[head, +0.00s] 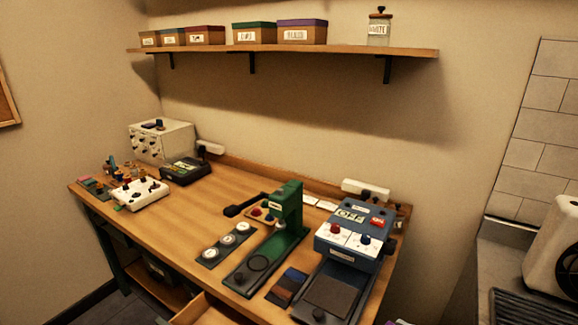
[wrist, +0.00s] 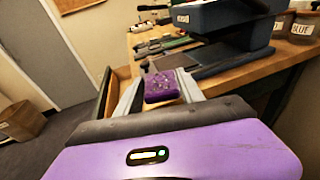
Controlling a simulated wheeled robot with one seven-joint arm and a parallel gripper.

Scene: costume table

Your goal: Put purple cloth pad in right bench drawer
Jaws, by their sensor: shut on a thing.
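The purple cloth pad (wrist: 162,87) is in the wrist view, a small dark purple block with light specks. My gripper (wrist: 160,80) is shut on it, with a grey finger on each side. Beyond the pad, the wooden bench (wrist: 250,76) shows at the right. An open wooden drawer (wrist: 106,94) stands left of the fingers, partly hidden by them. In the head view an open drawer (head: 200,311) juts out at the lower edge, mostly cut off. The head view shows neither my gripper nor the pad.
The bench top (head: 190,210) carries a green press (head: 285,215), a blue machine (head: 352,240), dark swatches (head: 287,286) and a white control box (head: 139,193). A shelf (head: 290,48) with boxes hangs above. A cardboard box (wrist: 20,122) stands on the floor at left.

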